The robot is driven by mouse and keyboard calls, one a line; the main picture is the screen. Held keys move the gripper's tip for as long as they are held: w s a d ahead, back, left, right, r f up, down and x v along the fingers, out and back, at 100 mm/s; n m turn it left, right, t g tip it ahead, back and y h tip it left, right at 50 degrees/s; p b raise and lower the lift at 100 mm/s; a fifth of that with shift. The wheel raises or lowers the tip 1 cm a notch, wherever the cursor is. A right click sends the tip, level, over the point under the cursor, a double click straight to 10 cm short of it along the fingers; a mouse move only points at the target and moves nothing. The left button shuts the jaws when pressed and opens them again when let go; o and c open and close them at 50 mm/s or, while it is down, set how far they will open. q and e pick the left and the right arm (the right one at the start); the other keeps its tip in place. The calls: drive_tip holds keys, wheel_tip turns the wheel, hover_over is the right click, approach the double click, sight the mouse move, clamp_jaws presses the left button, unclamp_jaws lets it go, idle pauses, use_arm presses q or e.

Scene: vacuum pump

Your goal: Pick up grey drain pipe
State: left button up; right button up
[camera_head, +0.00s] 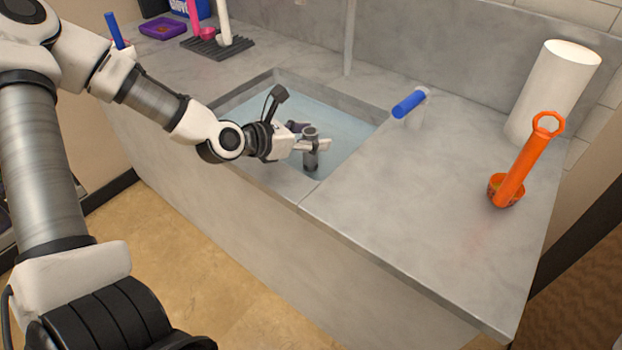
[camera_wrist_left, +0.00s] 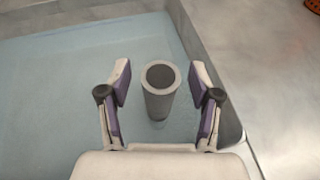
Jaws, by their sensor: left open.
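The grey drain pipe (camera_head: 311,150) stands upright in the water-filled sink (camera_head: 352,106), near the sink's front right corner. Its round open top also shows in the left wrist view (camera_wrist_left: 160,88). My left gripper (camera_head: 309,143) is at the pipe's upper end. In the left wrist view my left gripper (camera_wrist_left: 162,84) is open, with one finger on each side of the pipe and a visible gap on both sides. The pipe's lower end is in the water and hard to make out. My right gripper is not in view.
On the right counter stand a blue-handled item (camera_head: 409,104), an orange hand pump (camera_head: 520,168) and a white roll (camera_head: 555,92). A dark rack (camera_head: 217,44) and a purple tray (camera_head: 163,28) lie at the back left. The sink rim (camera_head: 290,180) is close below my left gripper.

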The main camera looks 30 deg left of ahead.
use_arm(q)
clamp_jaws()
drive_tip(key=shift+r, duration=0.15)
